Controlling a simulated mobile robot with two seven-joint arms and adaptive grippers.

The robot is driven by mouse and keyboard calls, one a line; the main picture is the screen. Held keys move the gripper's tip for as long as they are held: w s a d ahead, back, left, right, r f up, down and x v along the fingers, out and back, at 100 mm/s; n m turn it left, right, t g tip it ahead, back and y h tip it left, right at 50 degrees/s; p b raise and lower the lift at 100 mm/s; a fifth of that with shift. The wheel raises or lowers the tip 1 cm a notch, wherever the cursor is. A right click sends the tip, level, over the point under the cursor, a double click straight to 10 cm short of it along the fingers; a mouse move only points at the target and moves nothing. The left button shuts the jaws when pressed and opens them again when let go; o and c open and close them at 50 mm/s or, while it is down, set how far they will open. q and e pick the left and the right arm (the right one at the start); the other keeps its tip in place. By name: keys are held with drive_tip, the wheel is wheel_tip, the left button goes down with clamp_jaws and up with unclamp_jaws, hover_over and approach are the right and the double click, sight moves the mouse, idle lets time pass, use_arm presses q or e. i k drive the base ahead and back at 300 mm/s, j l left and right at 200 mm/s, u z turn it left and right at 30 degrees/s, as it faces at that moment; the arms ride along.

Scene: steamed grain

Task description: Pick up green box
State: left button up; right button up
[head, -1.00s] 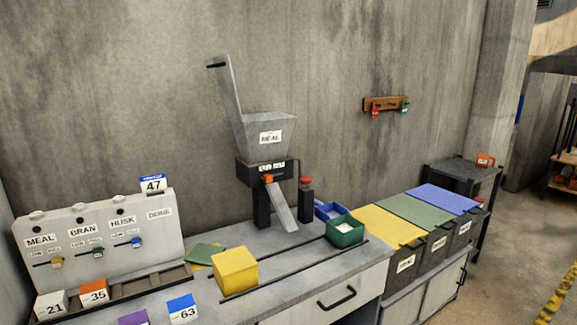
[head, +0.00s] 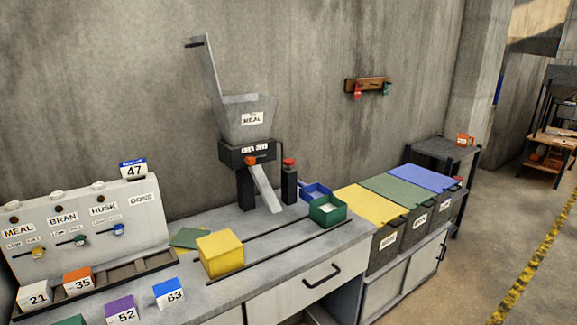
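An open green box (head: 328,213) stands upright on the grey counter, right of the grain machine's chute. Its inside looks pale, and I cannot tell what is in it. An open blue box (head: 316,191) is just behind it. A flat green piece (head: 190,238) lies behind the yellow box. Part of another green thing (head: 70,321) shows at the bottom left edge, mostly cut off. Neither of my grippers is in view.
The grain machine (head: 247,150) stands behind the green box, with a red button post (head: 289,182) close by. Bins with yellow, green and blue lids (head: 372,204) stand to the right. Numbered blocks (head: 168,293) line the front left. Floor is open at right.

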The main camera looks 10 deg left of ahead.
sight(328, 210)
drive_tip(key=i+l, duration=0.3)
drive_tip(key=i+l+u, duration=0.15)
drive_tip(key=l, duration=0.35)
drive_tip(key=i+l, duration=0.4)
drive_tip(key=i+l+u, duration=0.1)
drive_tip(key=i+l, duration=0.15)
drive_tip(key=l, duration=0.2)
